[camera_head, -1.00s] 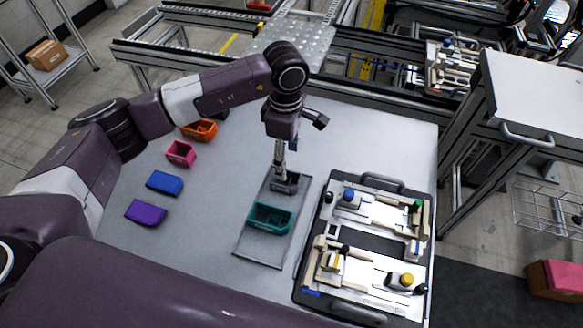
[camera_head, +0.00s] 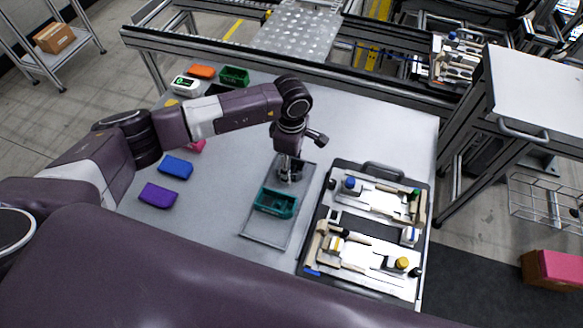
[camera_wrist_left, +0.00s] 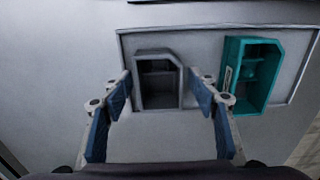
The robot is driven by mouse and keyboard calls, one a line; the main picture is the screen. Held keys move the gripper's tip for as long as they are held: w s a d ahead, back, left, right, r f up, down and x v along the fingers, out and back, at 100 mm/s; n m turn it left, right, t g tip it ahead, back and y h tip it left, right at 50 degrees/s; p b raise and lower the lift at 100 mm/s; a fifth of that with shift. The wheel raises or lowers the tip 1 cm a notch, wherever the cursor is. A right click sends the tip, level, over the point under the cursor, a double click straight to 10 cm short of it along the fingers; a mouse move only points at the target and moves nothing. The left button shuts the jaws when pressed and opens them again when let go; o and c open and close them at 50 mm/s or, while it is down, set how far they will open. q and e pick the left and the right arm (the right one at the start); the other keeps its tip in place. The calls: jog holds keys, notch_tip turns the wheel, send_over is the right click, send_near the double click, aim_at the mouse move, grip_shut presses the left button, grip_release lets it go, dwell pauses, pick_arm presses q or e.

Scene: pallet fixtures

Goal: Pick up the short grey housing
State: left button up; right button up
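The short grey housing (camera_wrist_left: 158,101) is a small open-topped box with one cut corner. It sits on a flat grey tray (camera_wrist_left: 215,112) beside a longer teal housing (camera_wrist_left: 232,75). In the head view the grey housing (camera_head: 297,176) is at the tray's far end, partly hidden by my left gripper (camera_head: 287,172), with the teal housing (camera_head: 275,202) nearer. In the wrist view my left gripper (camera_wrist_left: 163,92) is open. Its blue-padded fingers are on either side of the grey housing, with gaps visible; the right finger is close to the teal housing. My right gripper is not in view.
A black-framed fixture tray (camera_head: 366,235) with bottles and tools lies to the right. Blue (camera_head: 175,167) and purple (camera_head: 158,195) boxes lie to the left. Orange (camera_head: 201,71) and green (camera_head: 234,76) boxes stand at the back.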

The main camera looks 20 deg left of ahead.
pick_arm(q)
jog(key=c, duration=1)
jog(key=shift+c, duration=0.2)
jog(key=shift+w+r, duration=0.1)
jog(key=shift+r, duration=0.1)
